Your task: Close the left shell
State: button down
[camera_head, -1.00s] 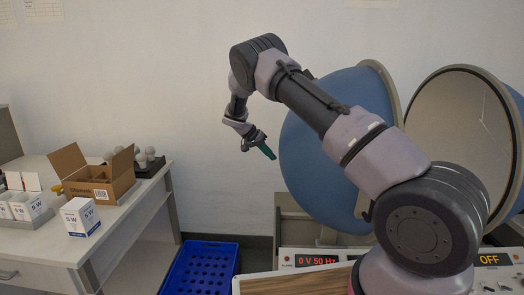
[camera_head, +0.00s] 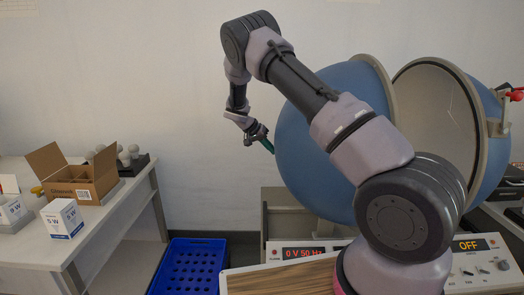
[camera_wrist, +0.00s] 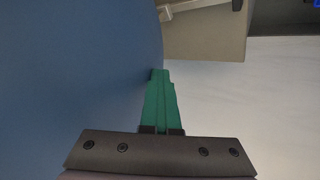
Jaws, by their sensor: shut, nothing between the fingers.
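The left shell (camera_head: 305,150) is a large blue dome with a grey rim, standing at centre right in the head view. It fills the left half of the wrist view (camera_wrist: 75,70). The right shell (camera_head: 440,115) stands beside it, its pale inside facing left. My gripper (camera_head: 269,145) has green fingers, shut and empty, at the outer left side of the left shell. Its fingertips (camera_wrist: 160,73) lie at the shell's edge in the wrist view; I cannot tell if they touch.
A control panel (camera_head: 490,262) reads OFF, and a display (camera_head: 304,253) reads 0 V 50 Hz. A wooden board (camera_head: 245,282) lies in front. A blue crate (camera_head: 190,265) is on the floor. A table (camera_head: 120,215) at left holds an open carton (camera_head: 95,188) and bulb boxes (camera_head: 62,219).

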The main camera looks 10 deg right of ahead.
jog(key=s+d, duration=0.2)
jog(key=d, duration=1)
jog(key=shift+s+d, duration=0.2)
jog(key=shift+s, duration=0.05)
